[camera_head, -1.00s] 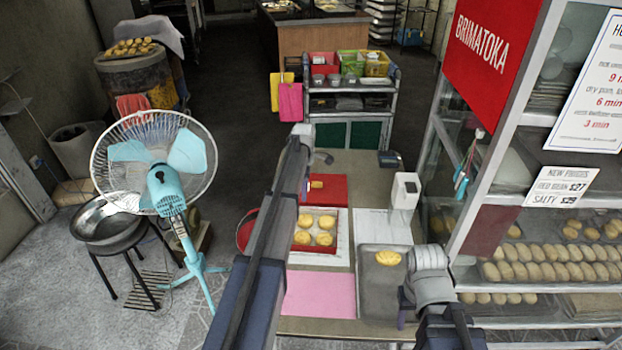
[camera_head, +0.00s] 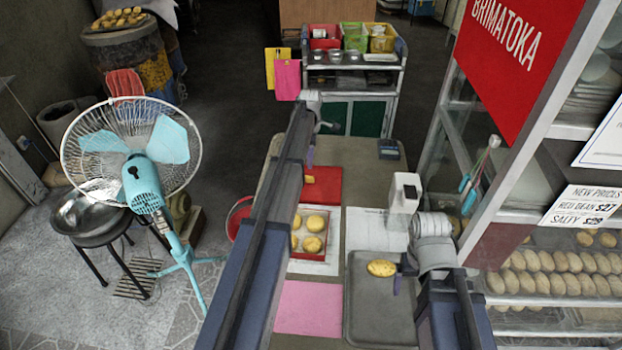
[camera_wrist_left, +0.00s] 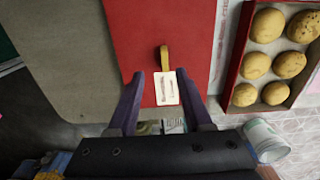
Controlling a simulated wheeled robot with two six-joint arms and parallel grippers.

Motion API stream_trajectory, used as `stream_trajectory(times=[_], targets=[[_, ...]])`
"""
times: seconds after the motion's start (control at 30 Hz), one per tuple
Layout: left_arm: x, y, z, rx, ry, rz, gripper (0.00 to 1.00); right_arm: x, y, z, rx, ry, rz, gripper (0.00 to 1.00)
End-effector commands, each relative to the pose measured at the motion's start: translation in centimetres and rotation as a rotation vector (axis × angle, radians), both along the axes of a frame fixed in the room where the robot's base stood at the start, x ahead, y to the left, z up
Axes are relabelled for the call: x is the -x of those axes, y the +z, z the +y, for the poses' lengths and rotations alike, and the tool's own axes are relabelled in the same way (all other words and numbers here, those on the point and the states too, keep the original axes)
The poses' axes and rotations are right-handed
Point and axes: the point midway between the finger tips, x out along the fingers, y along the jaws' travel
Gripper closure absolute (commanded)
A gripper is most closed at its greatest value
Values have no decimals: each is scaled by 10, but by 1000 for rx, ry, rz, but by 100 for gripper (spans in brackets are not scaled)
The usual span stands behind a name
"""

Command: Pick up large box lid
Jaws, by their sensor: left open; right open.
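The large box lid (camera_head: 326,186) is a flat red panel lying on the table beyond the box of pastries. It fills the upper middle of the left wrist view (camera_wrist_left: 170,35), with a yellow tab and white label on it. My left gripper (camera_head: 310,156) is near the lid's far left part, partly hidden by its arm. In the left wrist view its two purple fingers (camera_wrist_left: 161,103) are spread, with the label between them and nothing held. My right gripper (camera_head: 398,284) is over the grey tray beside a yellow pastry, empty; its fingers show only partly.
The red box (camera_head: 325,253) with several pastries sits nearer than the lid. A pink sheet (camera_head: 308,308), a grey tray (camera_head: 367,325) and a white device (camera_head: 404,193) are on the table. A glass display cabinet stands at right, a fan (camera_head: 146,180) at left.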

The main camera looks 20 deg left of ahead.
Motion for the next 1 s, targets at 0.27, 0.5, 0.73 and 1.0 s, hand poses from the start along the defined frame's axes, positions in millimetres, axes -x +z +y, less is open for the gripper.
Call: stream_trajectory(times=[0.27, 0.5, 0.73, 1.0], targets=[[1, -25, 0, 0, 0, 0, 50, 0, -25, 0, 0, 0, 0, 14], [1, -27, 1, 0, 0, 0, 50, 0, -27, 0, 0, 0, 0, 14], [6, -45, 3, 0, 0, 0, 50, 0, -45, 0, 0, 0, 0, 14], [10, -77, 5, 0, 0, 0, 50, 0, -77, 0, 0, 1, 0, 14]])
